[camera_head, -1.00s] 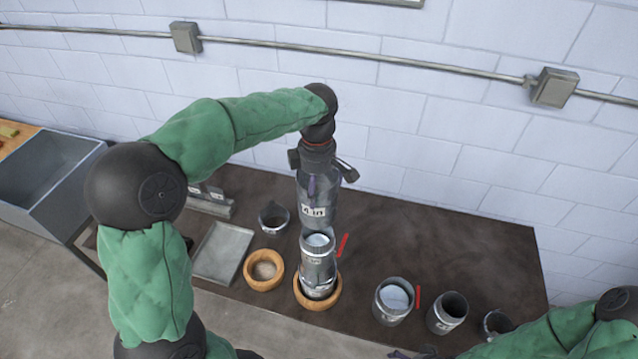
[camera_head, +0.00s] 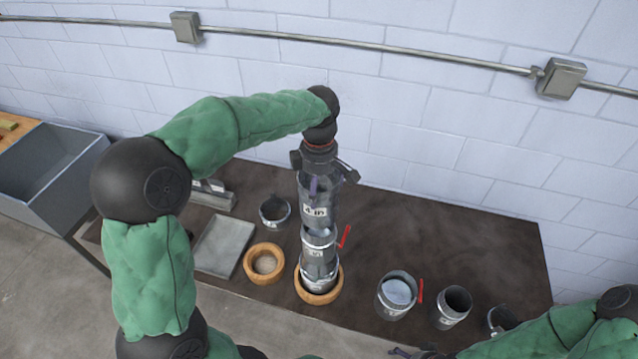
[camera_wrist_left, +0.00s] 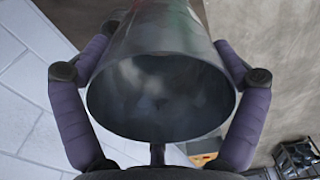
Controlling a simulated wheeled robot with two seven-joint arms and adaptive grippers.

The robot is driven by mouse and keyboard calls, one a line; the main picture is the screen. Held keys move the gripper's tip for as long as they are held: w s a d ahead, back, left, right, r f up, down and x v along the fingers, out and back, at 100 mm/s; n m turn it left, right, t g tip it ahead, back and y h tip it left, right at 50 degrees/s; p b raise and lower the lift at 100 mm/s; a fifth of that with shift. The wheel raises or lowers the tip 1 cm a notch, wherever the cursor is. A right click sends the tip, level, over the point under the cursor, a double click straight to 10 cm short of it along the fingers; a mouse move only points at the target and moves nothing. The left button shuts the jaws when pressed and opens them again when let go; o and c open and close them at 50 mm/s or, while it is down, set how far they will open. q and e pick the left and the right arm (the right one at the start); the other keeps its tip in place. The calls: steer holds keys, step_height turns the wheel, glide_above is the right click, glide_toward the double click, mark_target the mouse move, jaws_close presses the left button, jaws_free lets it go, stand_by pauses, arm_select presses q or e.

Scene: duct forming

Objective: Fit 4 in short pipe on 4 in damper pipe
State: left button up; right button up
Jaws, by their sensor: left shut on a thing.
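A grey metal short pipe (camera_head: 319,206), labelled "4 in", hangs upright in my left gripper (camera_head: 318,178), which is shut on it. In the left wrist view the fingers lie on both sides of the pipe (camera_wrist_left: 160,95), and its open near end faces the camera. The damper pipe (camera_head: 320,263) stands upright in a wooden ring (camera_head: 319,297) on the table. The short pipe's lower end is at the damper pipe's top rim; I cannot tell whether it is seated. My right gripper (camera_head: 415,352) shows only partly at the bottom edge, and its opening is unclear.
The dark table (camera_head: 430,245) also bears a second wooden ring (camera_head: 263,263), a grey tray (camera_head: 224,246), a small dark collar (camera_head: 274,212) and several metal pipes, including one at the right (camera_head: 396,295). A block wall (camera_head: 430,110) stands behind.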

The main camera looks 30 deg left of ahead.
arm_select(q)
step_height(320, 180, down, 8)
steer(key=b, duration=0.5)
stand_by(0.8)
steer(key=shift+f+b, duration=0.45)
steer(key=shift+b, duration=0.15)
stand_by(0.6)
steer(key=o, duration=1.3)
step_height(320, 180, up, 12)
